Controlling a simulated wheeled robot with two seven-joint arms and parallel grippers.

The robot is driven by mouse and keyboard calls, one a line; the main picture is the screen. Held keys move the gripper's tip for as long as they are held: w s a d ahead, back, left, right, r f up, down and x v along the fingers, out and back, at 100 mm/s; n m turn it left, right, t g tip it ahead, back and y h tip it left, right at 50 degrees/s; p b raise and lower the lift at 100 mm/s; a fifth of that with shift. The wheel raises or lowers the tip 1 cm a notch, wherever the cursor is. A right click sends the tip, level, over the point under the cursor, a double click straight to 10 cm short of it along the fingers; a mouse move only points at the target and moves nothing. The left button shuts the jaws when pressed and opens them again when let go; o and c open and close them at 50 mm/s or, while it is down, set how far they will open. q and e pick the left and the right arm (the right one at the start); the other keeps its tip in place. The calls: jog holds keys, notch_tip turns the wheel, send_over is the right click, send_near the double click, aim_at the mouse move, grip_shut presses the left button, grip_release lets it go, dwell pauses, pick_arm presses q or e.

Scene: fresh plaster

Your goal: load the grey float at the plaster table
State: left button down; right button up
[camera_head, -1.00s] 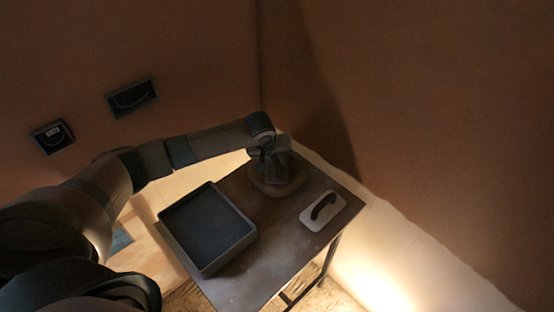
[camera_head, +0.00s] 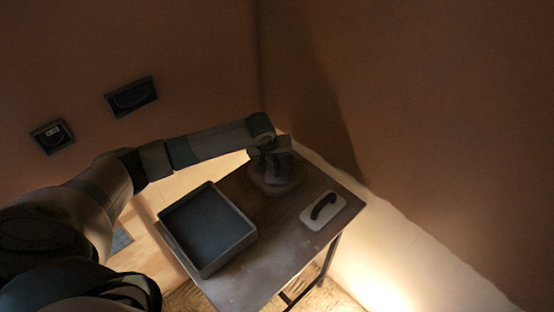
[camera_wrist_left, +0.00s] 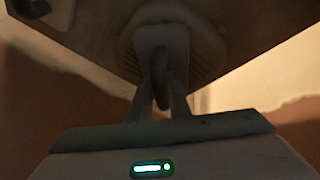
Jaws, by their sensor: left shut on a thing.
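My left gripper (camera_head: 272,160) reaches over the far end of the plaster table (camera_head: 270,275). In the left wrist view the left gripper (camera_wrist_left: 161,103) is shut on the upright handle of the grey float (camera_wrist_left: 160,38). The float's plate lies against or just over a round, pale plaster heap (camera_wrist_left: 207,45); I cannot tell whether they touch. In the head view the plaster heap (camera_head: 270,188) shows around the gripper, and the float is mostly hidden there. My right gripper is not in view.
A deep grey tray (camera_head: 250,237) stands on the table's left side. A second float (camera_head: 313,222), with a pale plate and dark handle, lies near the right edge. Bare tabletop shows between them. Walls meet behind the table; two dark boxes (camera_head: 131,96) (camera_head: 52,136) are on the left wall.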

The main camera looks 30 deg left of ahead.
pick_arm(q)
jog(key=shift+f, duration=0.3)
jog(key=shift+s+f+p, duration=0.2)
jog(key=shift+f+p, duration=0.05)
jog(key=shift+p, duration=0.1)
dwell(2.9)
jog(key=r+p, duration=0.2)
jog(key=shift+w+r+p, duration=0.2)
jog(key=shift+r+p, duration=0.1)
jog(key=shift+p, duration=0.05)
notch_tip(320, 180, up, 5)
jog(key=p, duration=0.5)
jog(key=shift+f, duration=0.1)
dwell(0.9)
